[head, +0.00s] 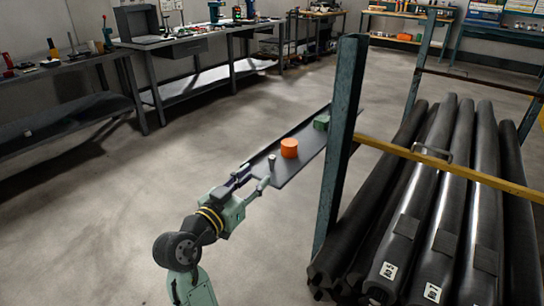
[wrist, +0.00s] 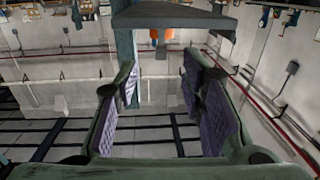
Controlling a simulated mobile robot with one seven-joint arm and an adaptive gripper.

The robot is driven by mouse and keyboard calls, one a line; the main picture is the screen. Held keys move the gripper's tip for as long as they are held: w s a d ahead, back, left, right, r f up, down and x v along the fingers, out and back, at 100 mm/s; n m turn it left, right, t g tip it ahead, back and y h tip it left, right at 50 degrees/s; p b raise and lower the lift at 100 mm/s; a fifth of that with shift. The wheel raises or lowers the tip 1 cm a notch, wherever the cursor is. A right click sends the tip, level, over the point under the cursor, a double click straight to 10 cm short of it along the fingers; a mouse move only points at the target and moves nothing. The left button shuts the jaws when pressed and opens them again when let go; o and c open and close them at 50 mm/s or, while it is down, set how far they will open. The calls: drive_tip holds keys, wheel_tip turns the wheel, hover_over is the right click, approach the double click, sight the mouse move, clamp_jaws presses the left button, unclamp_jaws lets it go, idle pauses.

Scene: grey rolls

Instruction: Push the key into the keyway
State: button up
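A small pale cylinder (head: 272,159) is by the shelf's near end, just beyond my fingers. In the wrist view the orange cylinder (wrist: 161,35) shows beyond the fingers. I cannot make out which thing is the key or the keyway.
A blue-grey post (head: 341,140) stands right beside the shelf. A yellow bar (head: 450,167) crosses over a stack of long dark rolls (head: 440,220) at the right. Workbenches (head: 200,35) line the back left. The floor (head: 130,210) left of my arm is clear.

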sight(271, 160)
drive_tip(key=p+x, duration=0.1)
drive_tip(key=x, duration=0.3)
drive_tip(key=shift+r, duration=0.15)
drive_tip(key=p+x, duration=0.1)
drive_tip(key=x, duration=0.1)
drive_tip(key=p+x, duration=0.1)
drive_tip(key=x, duration=0.1)
drive_tip(key=shift+w+d+r, duration=0.1)
drive_tip(key=shift+w+r, duration=0.05)
drive_tip(key=shift+r, duration=0.25)
drive_tip(key=shift+w+d+f, duration=0.15)
drive_tip(key=shift+w+d, duration=0.1)
drive_tip(key=shift+w, duration=0.2)
drive_tip(key=shift+c, duration=0.6)
clamp_jaws()
